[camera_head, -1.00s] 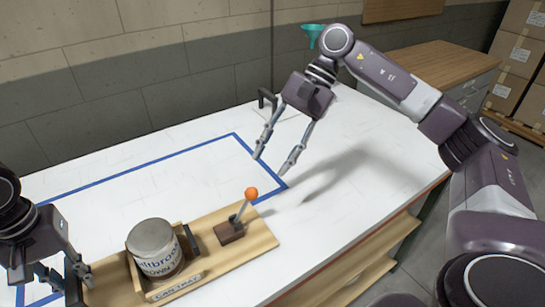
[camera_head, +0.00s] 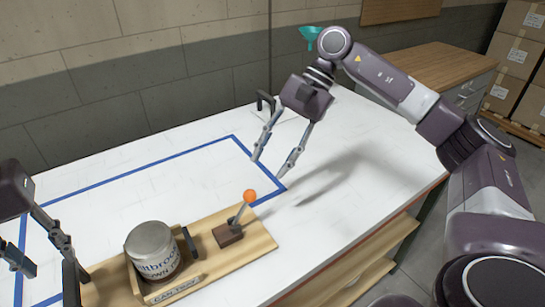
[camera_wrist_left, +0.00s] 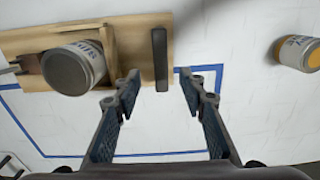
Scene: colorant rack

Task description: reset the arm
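My right gripper (camera_head: 273,166) is open and empty above the white table, near the right corner of the blue tape outline. My left gripper (camera_head: 55,268) is at the left edge of the head view, left of the can tray (camera_head: 176,289). A lever with an orange knob (camera_head: 250,197) stands on the same wooden board.
A blue tape outline (camera_head: 140,173) marks the white table (camera_head: 330,190). A second can with a yellow-orange end (camera_wrist_left: 300,53) shows at the right of the left wrist view. A teal funnel (camera_head: 310,36) is behind my right arm. Cardboard boxes (camera_head: 522,60) are stacked far right.

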